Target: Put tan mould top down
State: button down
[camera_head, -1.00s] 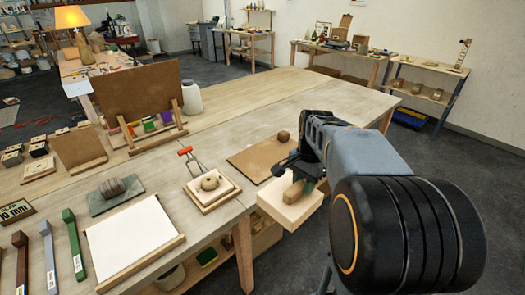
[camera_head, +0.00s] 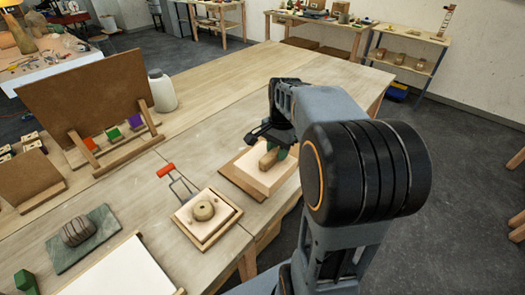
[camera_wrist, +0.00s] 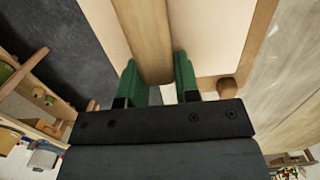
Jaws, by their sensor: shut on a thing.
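The tan mould top (camera_head: 285,178) is a pale flat block with a wooden bar handle (camera_head: 268,160) on its upper face. My gripper (camera_head: 274,153) is shut on this handle. In the wrist view the green fingers (camera_wrist: 157,82) stand on either side of the handle (camera_wrist: 150,40), with the pale block (camera_wrist: 205,35) beneath. The block is level over a brown board (camera_head: 228,177) on the table and hides most of it. I cannot tell whether it touches the board. A small brown ball (camera_wrist: 228,87) shows beside the block in the wrist view.
Left of the board, a pale square block in a wooden tray (camera_head: 180,216) carries a round clay piece (camera_head: 204,210). A red-handled wire tool (camera_head: 166,170) lies behind it. A striped lump (camera_head: 78,231) sits on a grey-green slab. The table's right side is clear.

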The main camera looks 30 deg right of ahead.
jog(key=shift+w+d+f+p, duration=0.25)
jog(key=shift+w+f+p, duration=0.3)
jog(key=shift+w+f, duration=1.45)
jog(key=shift+w+d+f+p, duration=0.3)
jog(key=shift+w+f+p, duration=0.3)
jog(key=shift+w+f, duration=1.45)
jog(key=shift+w+d+f+p, duration=0.25)
jog(key=shift+w+f+p, duration=0.3)
jog(key=shift+w+f, duration=1.45)
jog(key=shift+f, duration=0.1)
